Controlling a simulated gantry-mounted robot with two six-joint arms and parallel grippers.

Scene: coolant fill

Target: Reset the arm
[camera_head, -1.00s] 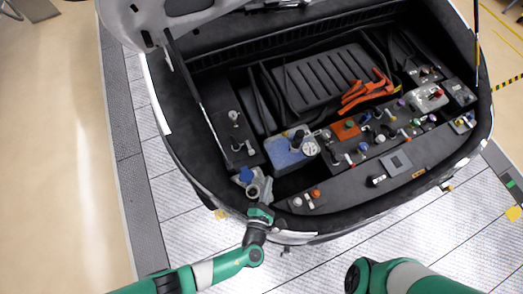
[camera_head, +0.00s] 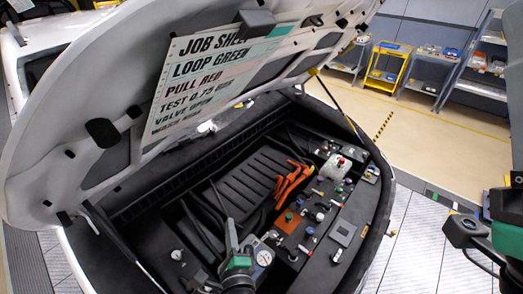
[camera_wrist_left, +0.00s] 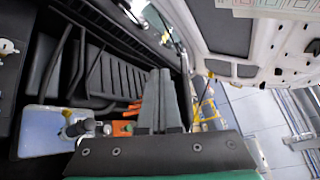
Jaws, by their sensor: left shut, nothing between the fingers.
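My left gripper (camera_head: 229,224) is in the lower middle of the head view, above the near part of the car's open bay. Its grey fingers are together with nothing between them. In the left wrist view its fingers (camera_wrist_left: 160,78) also lie side by side, pointing into the bay. A blue-topped box (camera_wrist_left: 45,132) is left of the fingers in that view.
The raised lid (camera_head: 90,130) carries a job sheet (camera_head: 205,75) and overhangs the bay's left and far side. Orange clamps (camera_head: 290,182) lie in the bay among several small fittings. A yellow cart (camera_head: 388,65) and shelves (camera_head: 480,62) stand far back. Floor right of the car is clear.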

